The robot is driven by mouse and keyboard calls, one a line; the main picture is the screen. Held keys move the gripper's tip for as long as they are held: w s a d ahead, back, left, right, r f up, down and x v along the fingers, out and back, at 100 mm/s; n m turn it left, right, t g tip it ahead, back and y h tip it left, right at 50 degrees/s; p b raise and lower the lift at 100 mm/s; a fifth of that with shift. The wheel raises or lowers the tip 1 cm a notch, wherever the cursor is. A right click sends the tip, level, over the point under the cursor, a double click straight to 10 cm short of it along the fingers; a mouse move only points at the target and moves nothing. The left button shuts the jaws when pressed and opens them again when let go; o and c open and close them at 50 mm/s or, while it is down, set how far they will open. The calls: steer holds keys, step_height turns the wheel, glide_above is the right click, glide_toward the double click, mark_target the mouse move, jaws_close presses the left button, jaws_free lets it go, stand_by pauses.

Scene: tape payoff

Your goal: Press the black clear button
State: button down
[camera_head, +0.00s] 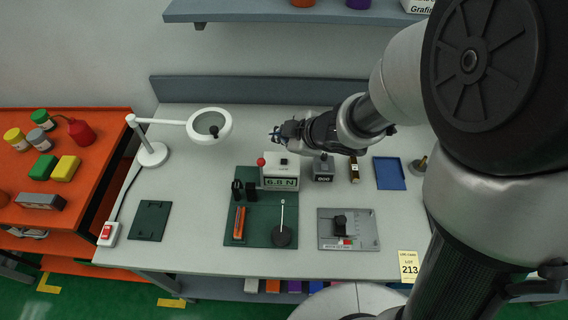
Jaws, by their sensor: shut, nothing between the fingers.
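A light grey gauge box (268,173) stands at the back edge of the green mat, its display (282,183) reading 6.8 N. A small black button (284,161) shows on its top, with a red ball-shaped knob (261,161) at its left. I take the black one as the clear button, but no label is legible. My gripper (274,134) is shut and empty, pointing left. In the picture it lies just above and behind the gauge box, apart from the button. Its exact height is hard to tell.
A grey block marked 800 (323,174) stands right of the gauge. A white ring lamp (210,125) is left of my gripper. On the green mat (262,213) are an orange tool (239,222) and a thin stand (282,237). A blue tray (389,173) lies right.

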mark_target(282, 163)
steer(key=shift+f+b, duration=2.7)
steer(key=shift+f, duration=0.5)
steer(key=shift+f+b, duration=0.3)
steer(key=shift+f, duration=0.15)
steer(key=shift+f, duration=0.35)
steer(key=shift+r, duration=0.15)
steer(key=shift+r+p, duration=0.65)
steer(key=shift+r, duration=0.1)
step_height(282, 163, up, 5)
steer(key=p, duration=0.5)
